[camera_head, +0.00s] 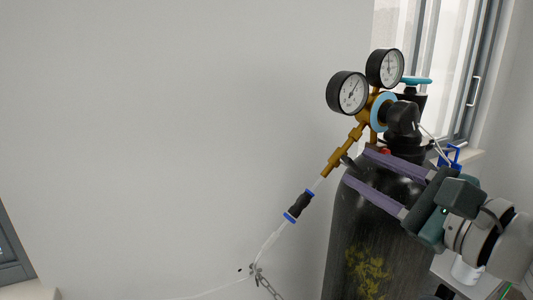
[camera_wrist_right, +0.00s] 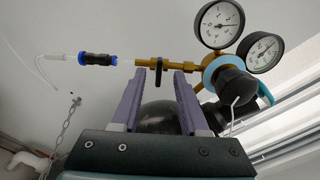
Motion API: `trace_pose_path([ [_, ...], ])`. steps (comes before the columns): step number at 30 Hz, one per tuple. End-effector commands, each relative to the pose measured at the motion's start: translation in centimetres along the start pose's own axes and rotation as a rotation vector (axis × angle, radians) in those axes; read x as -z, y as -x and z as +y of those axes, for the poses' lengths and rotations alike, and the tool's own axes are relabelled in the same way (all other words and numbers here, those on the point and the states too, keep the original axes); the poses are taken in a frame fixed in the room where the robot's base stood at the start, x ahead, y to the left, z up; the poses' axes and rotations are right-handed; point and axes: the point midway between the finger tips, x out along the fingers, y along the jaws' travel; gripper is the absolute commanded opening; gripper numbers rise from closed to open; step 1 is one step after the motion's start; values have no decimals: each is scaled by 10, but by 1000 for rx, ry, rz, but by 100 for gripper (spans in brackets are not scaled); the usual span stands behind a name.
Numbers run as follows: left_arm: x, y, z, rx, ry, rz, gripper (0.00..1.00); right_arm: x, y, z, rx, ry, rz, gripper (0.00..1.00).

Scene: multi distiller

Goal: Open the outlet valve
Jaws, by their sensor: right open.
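A brass outlet pipe (camera_head: 335,160) slopes down-left from the gas regulator above a dark cylinder (camera_head: 360,235). A small black lever (camera_head: 348,162), which looks like the outlet valve's handle, sits on this pipe. My right gripper (camera_head: 357,166) comes in from the right over the cylinder's shoulder, its purple fingers open. In the right wrist view, the black lever (camera_wrist_right: 158,72) shows in the gap between the fingertips (camera_wrist_right: 159,78). The fingers look apart from the lever on both sides; I cannot tell how deep it sits between them. My left gripper is not in view.
Two round gauges (camera_head: 347,93) (camera_head: 385,68), a black knob (camera_head: 403,117) and a teal handwheel (camera_head: 417,80) crowd above the gripper. A hose with a black-and-blue connector (camera_head: 299,206) hangs down-left. A chain (camera_head: 268,287) is at the wall. The space left of the pipe is clear.

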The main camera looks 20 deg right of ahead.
Motion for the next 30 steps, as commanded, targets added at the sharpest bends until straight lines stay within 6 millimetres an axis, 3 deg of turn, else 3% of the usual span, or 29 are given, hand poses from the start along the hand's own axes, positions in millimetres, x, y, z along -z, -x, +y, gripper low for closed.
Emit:
trace_pose_path([
  [6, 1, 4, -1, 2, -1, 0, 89, 0, -19, 0, 0, 2, 1, 44],
  [14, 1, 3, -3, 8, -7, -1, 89, 1, -20, 1, -1, 3, 1, 44],
  [26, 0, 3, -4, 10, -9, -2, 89, 1, -20, 1, -1, 2, 1, 1],
  [30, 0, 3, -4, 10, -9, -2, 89, 1, -20, 1, -1, 2, 1, 0],
])
